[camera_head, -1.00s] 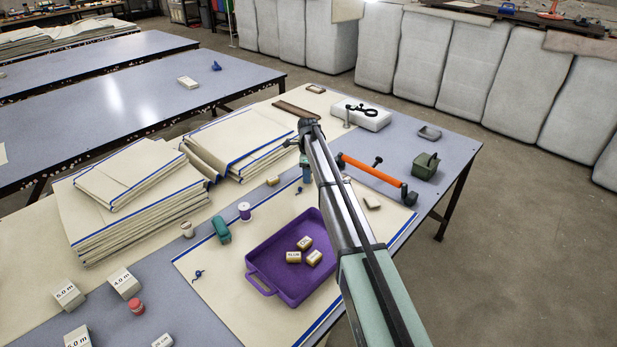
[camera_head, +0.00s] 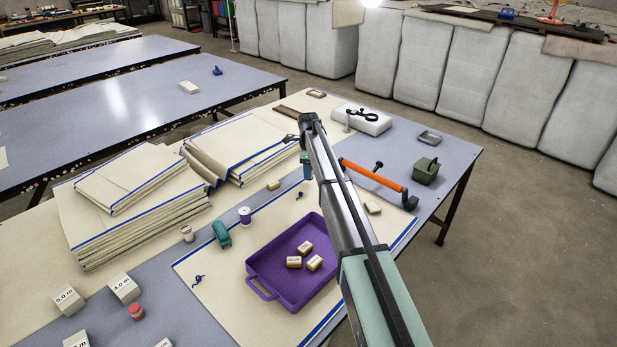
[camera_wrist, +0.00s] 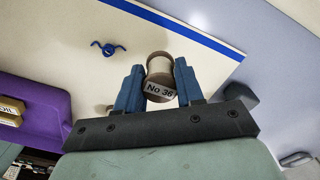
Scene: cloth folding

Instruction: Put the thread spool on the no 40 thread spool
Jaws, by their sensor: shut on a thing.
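My gripper (camera_wrist: 160,88) is shut on a thread spool (camera_wrist: 159,65) in the wrist view. The spool has pale brown ends and a white label reading "No 36", and sits between the two blue fingers. In the head view my gripper (camera_head: 306,165) is mostly hidden by my arm, above the far part of the cream cloth, and the held spool cannot be made out. A purple-wound spool (camera_head: 245,214) stands upright left of the purple tray. A pale spool (camera_head: 187,234) stands further left. No label reading "No 40" is legible on either.
The purple tray (camera_head: 257,287) holds several small boxes. A teal object (camera_head: 221,235) lies beside the purple-wound spool. Folded cloth stacks (camera_head: 130,215) stand at left. An orange-handled tool (camera_head: 370,177) lies right of my arm. The cloth between tray and stacks is partly clear.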

